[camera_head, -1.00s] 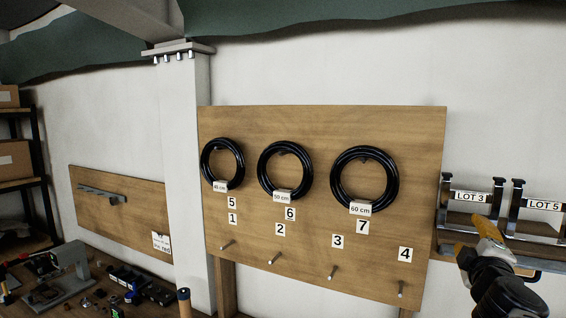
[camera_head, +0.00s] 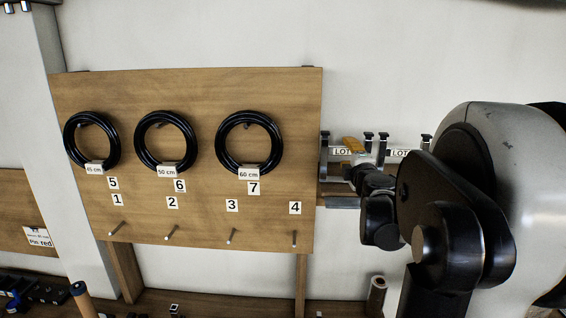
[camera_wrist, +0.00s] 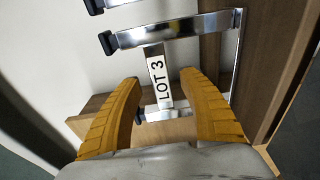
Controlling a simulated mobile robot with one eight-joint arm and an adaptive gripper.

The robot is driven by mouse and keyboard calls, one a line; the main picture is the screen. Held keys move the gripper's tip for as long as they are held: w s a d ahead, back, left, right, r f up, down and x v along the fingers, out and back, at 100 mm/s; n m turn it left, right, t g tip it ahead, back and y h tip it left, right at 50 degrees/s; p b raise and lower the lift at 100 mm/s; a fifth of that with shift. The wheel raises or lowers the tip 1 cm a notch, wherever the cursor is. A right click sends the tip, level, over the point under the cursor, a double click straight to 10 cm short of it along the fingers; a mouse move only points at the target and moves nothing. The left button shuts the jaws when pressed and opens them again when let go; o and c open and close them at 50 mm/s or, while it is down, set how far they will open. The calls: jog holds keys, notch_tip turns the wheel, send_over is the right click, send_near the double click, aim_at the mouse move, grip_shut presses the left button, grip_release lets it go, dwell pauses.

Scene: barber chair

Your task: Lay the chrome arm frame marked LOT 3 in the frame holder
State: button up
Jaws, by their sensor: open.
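The chrome arm frame marked LOT 3 (camera_wrist: 185,27) fills the upper middle of the wrist view, with its white label facing me. It also shows in the head view (camera_head: 324,158), right of the wooden board and partly behind my arm. My gripper (camera_wrist: 160,78) is open, its two yellow fingers on either side of the label's lower part and the upright under it. I cannot tell whether the fingers touch the frame. In the head view one yellow finger (camera_head: 353,145) shows in front of the frame. I cannot make out the frame holder in these views.
A second chrome frame (camera_head: 426,142) with a LOT label stands just right, largely hidden by my arm. A wooden board (camera_head: 200,95) left of it carries several black coils (camera_head: 249,142) and bare numbered pegs. A workbench (camera_head: 240,303) runs below.

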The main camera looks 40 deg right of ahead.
jog(key=x, duration=0.2)
jog(key=shift+w+d+f, duration=0.1)
jog(key=shift+w+d, duration=0.1)
jog(key=shift+s+a, duration=0.2)
jog(key=shift+c, duration=0.5)
jog(key=shift+w+d, duration=0.1)
grip_shut()
